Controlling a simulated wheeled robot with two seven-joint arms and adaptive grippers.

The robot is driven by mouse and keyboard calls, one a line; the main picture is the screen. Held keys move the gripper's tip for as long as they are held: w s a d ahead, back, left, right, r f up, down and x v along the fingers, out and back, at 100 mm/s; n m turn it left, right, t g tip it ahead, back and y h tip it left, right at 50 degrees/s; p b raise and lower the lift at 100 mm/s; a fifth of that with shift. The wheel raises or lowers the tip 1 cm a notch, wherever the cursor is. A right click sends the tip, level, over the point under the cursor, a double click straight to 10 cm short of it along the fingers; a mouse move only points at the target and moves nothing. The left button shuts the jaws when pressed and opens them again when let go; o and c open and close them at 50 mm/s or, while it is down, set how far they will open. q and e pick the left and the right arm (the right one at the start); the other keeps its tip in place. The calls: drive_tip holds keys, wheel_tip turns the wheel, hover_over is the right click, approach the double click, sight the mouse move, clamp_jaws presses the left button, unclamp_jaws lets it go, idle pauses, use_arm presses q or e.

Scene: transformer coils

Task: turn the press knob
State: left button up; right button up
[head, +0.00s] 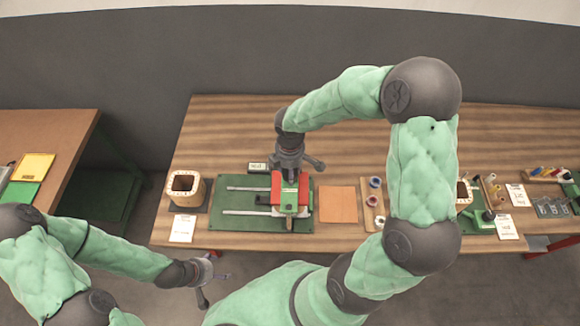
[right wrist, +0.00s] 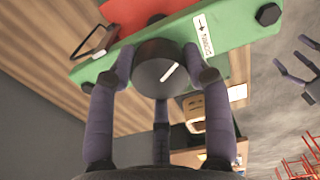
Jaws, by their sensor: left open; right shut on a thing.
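The press (head: 242,213) stands on the table with a green base, two pale rails and a red block (head: 304,192). In the right wrist view its dark round knob (right wrist: 150,75) has a white line mark and sits on a green bar (right wrist: 235,32) with a white arrow label (right wrist: 204,36). My right gripper (head: 290,163) is at the back of the press, its fingers (right wrist: 158,85) shut around the knob. The knob is hidden in the head view. My left gripper (head: 205,281) is open and empty, in front of the table edge; it also shows in the right wrist view (right wrist: 302,76).
A wooden coil frame (head: 186,186) stands left of the press, with a white card (head: 182,228) before it. An orange sheet (head: 338,208) lies right of the press, beside small spools (head: 375,197). Another table (head: 50,128) stands at the left, across a gap.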

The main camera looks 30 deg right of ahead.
drive_tip(key=n+p, duration=0.2)
drive_tip(key=n, duration=0.1)
drive_tip(key=shift+r+n, duration=0.1)
drive_tip(key=shift+n, duration=0.3)
drive_tip(key=n+p, duration=0.2)
drive_tip(key=n, duration=0.1)
drive_tip(key=shift+s+p, duration=0.1)
drive_tip(key=shift+p, duration=0.3)
drive_tip(key=n+p, duration=0.3)
drive_tip(key=n, duration=0.1)
drive_tip(key=n+p, duration=0.2)
drive_tip(key=n, duration=0.1)
drive_tip(key=shift+n+p, duration=0.4)
drive_tip(key=n+p, duration=0.3)
drive_tip(key=n, duration=0.1)
drive_tip(key=shift+n+p, duration=0.3)
drive_tip(key=n+p, duration=0.2)
drive_tip(key=n, duration=0.1)
drive_tip(key=shift+n+p, duration=0.3)
drive_tip(key=shift+p, duration=0.05)
drive_tip(key=shift+n+p, duration=0.75)
drive_tip(key=shift+n, duration=0.45)
drive_tip(key=shift+n+p, duration=0.4)
drive_tip(key=shift+n, duration=1.1)
